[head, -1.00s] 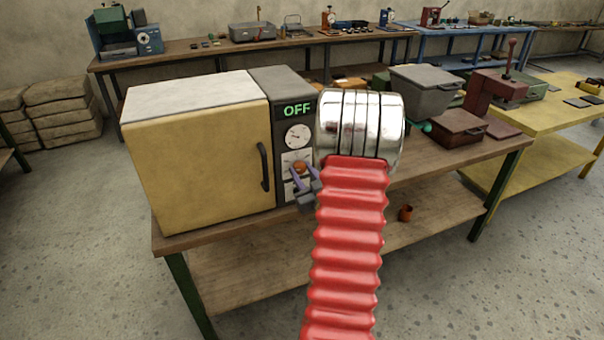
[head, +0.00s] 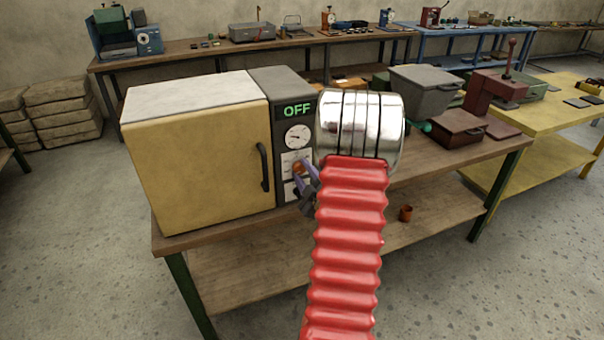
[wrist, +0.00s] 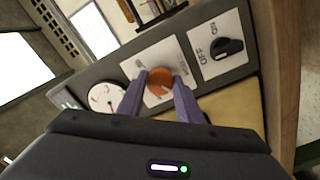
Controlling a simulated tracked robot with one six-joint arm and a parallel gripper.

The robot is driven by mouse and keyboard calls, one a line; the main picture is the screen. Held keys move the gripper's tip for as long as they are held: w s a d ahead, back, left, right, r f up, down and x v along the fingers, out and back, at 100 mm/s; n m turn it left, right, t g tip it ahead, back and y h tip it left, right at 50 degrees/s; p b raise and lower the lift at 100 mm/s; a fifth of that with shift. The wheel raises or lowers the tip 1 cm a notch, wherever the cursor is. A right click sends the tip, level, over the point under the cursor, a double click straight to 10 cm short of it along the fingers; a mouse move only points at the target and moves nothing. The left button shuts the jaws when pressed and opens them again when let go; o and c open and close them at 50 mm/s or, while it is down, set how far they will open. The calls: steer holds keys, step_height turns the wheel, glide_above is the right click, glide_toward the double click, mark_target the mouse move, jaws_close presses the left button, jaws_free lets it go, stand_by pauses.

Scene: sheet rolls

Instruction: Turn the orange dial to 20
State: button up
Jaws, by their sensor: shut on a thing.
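The orange dial (wrist: 160,82) sits on a white plate on the oven's dark control panel; in the head view only a small part of it (head: 298,168) shows. My gripper (wrist: 159,88) has its two purple fingers on either side of the dial, shut on it. In the head view my gripper (head: 303,172) reaches the panel from the right, partly hidden by my arm. The plate's markings are too small and too covered to read the setting. The yellow oven (head: 200,160) has its door closed, and its green display (head: 297,110) reads OFF.
A round white gauge (wrist: 106,97) is on one side of the dial. A black ON/OFF knob (wrist: 229,47) is on the other. An orange cup (head: 406,213) is on the lower shelf.

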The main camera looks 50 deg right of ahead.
steer(key=shift+w+a+n, duration=0.2)
steer(key=shift+n, duration=0.1)
steer(key=o, duration=1)
steer(key=shift+s+d, duration=0.1)
steer(key=shift+o, duration=0.2)
steer(key=shift+s, duration=0.1)
steer(key=v, duration=1.3)
steer(key=shift+s, duration=0.25)
steer(key=shift+f, duration=0.15)
